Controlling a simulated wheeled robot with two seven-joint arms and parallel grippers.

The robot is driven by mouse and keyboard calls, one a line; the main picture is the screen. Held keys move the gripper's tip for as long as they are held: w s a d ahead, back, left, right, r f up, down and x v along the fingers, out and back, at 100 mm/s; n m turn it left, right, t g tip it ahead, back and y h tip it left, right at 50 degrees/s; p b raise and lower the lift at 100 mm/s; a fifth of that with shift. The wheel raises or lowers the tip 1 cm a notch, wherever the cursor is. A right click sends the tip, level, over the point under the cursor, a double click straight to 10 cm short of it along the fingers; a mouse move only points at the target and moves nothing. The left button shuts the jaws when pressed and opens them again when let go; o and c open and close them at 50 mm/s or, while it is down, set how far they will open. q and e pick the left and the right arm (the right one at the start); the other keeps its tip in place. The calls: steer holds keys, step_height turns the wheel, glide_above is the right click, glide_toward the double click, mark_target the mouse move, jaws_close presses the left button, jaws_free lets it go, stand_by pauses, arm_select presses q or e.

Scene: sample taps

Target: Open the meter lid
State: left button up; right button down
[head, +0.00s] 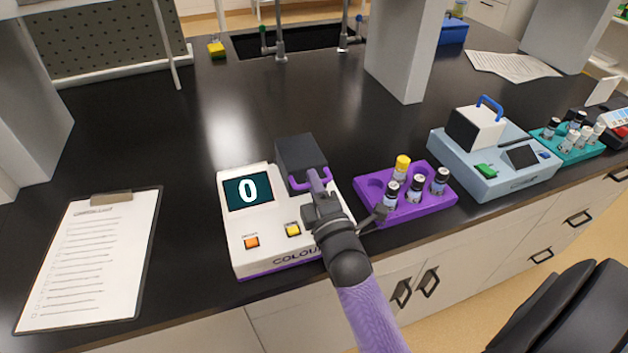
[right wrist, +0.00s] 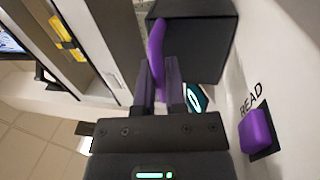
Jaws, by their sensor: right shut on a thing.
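The white meter (head: 262,215) stands on the black bench, with a dark display (head: 248,192) reading 0. Its lid (head: 300,153) is a dark grey box with a purple handle at its front; it appears to sit down on the meter's top. My right gripper (head: 315,178) is shut on the purple handle. In the right wrist view, the fingers (right wrist: 160,82) close on the handle (right wrist: 156,45), with the dark lid (right wrist: 200,45) right beside it. The lid's lower edge is partly hidden by my gripper. My left gripper is not in view.
A purple rack (head: 435,203) with several vials stands close right of the meter. Farther right are a blue-grey device (head: 490,180) and a teal vial rack (head: 560,151). A clipboard (head: 92,258) lies at left. Grey pillars (head: 405,50) rise behind; the bench behind the meter is clear.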

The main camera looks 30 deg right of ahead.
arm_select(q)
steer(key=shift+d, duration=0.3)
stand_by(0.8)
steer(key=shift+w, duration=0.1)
